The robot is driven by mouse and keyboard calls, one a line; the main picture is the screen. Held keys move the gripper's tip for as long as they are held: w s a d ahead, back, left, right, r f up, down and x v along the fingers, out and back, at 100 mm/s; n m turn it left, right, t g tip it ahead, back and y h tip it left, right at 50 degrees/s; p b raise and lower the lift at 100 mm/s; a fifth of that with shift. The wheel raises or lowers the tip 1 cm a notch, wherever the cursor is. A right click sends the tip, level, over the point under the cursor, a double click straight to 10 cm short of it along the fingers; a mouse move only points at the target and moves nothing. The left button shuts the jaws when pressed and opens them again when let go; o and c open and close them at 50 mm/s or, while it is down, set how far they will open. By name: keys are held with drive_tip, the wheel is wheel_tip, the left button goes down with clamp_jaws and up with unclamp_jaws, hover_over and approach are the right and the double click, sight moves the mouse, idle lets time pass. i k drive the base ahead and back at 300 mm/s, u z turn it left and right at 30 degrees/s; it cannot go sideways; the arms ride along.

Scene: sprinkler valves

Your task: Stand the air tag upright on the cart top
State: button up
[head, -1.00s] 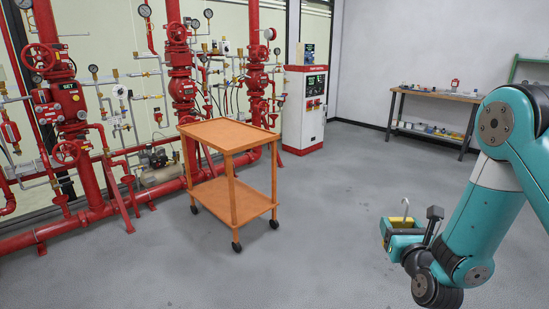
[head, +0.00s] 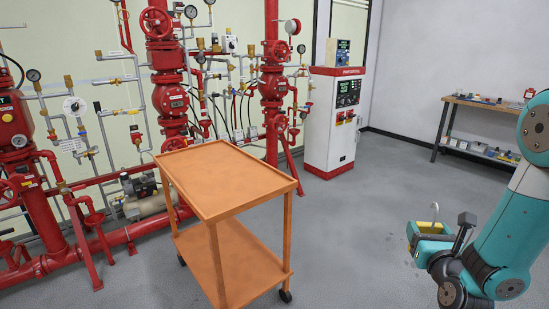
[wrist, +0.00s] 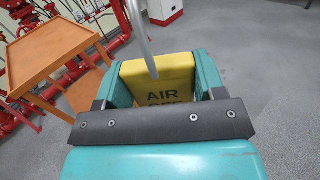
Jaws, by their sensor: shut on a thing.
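The air tag (wrist: 158,76) is a yellow block with dark lettering, of which "AIR" reads clearly in the wrist view; its lower part is hidden behind my gripper's dark bar. A pale metal hook rises from it. My gripper (head: 430,232) is shut on the air tag and holds it in the air at the right of the head view, apart from the cart. The orange cart's top (head: 225,180) is a bare tray with a low rim, left of my gripper. The cart top (wrist: 50,48) also shows at the upper left in the wrist view.
Red sprinkler valves and pipes (head: 165,95) line the wall behind and left of the cart. A red and white cabinet (head: 333,120) stands at the back. A workbench (head: 480,125) with small items is at the right. The grey floor between cart and bench is clear.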

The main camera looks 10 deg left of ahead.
sight(220, 172)
drive_tip(key=i, duration=1.45)
drive_tip(key=u, duration=2)
drive_tip(key=i, duration=1)
drive_tip(key=u, duration=0.05)
